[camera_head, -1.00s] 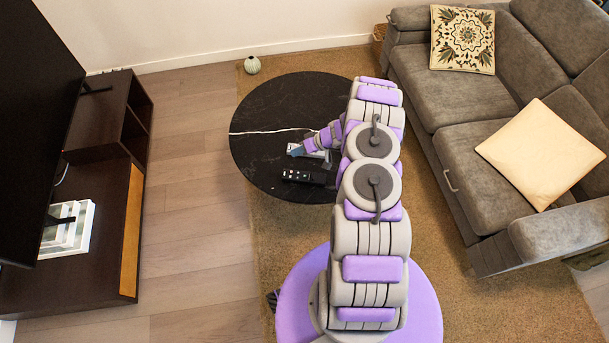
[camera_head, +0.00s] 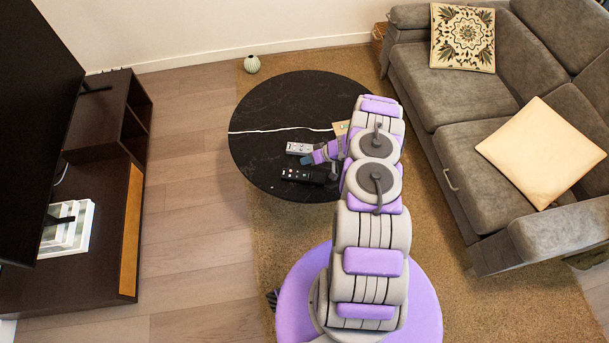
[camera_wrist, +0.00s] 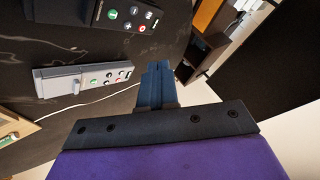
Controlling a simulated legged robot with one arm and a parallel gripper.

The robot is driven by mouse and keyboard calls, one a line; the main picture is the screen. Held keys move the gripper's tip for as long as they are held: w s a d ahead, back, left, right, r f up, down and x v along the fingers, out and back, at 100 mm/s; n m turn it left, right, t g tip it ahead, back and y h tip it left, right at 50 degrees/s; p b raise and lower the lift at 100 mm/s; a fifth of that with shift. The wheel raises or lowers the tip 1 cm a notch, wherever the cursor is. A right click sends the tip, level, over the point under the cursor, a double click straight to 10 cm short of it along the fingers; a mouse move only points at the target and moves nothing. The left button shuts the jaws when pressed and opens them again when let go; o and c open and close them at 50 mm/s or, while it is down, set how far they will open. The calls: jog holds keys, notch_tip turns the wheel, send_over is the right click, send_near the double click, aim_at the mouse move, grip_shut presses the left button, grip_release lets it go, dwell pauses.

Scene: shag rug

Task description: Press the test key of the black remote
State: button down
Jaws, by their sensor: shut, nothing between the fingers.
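The black remote (camera_head: 303,176) lies on the round dark table, and part of it shows at the top of the wrist view (camera_wrist: 125,15) with green, red and pale keys. Labels on its keys are too small to read. A grey remote (camera_head: 299,148) lies behind it, also in the wrist view (camera_wrist: 85,77). My gripper (camera_head: 307,160) is shut and empty, its tip between the two remotes in the head view. The fingertips (camera_wrist: 157,70) appear clear of both remotes in the wrist view. I cannot tell their exact height.
The round table (camera_head: 262,110) has a white cord (camera_head: 270,131) across it. A tan object (camera_head: 341,128) is partly hidden behind my arm. A grey sofa (camera_head: 440,90) stands at the right, a dark TV cabinet (camera_head: 105,190) at the left.

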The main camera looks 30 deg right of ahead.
jog(key=b, duration=0.2)
send_over(307, 175)
notch_tip(307, 175, down, 6)
jog(key=shift+a+f, duration=0.1)
jog(key=shift+f, duration=0.7)
jog(key=shift+f, duration=0.15)
dwell(1.3)
jog(key=shift+f+p, duration=0.25)
jog(key=shift+p, duration=0.1)
jog(key=shift+f, duration=0.35)
dwell(0.6)
jog(key=shift+r+p, duration=0.15)
jog(key=shift+p, duration=0.3)
jog(key=shift+r+p, duration=0.65)
jog(key=shift+p, duration=0.3)
notch_tip(307, 175, up, 5)
jog(key=p, duration=0.5)
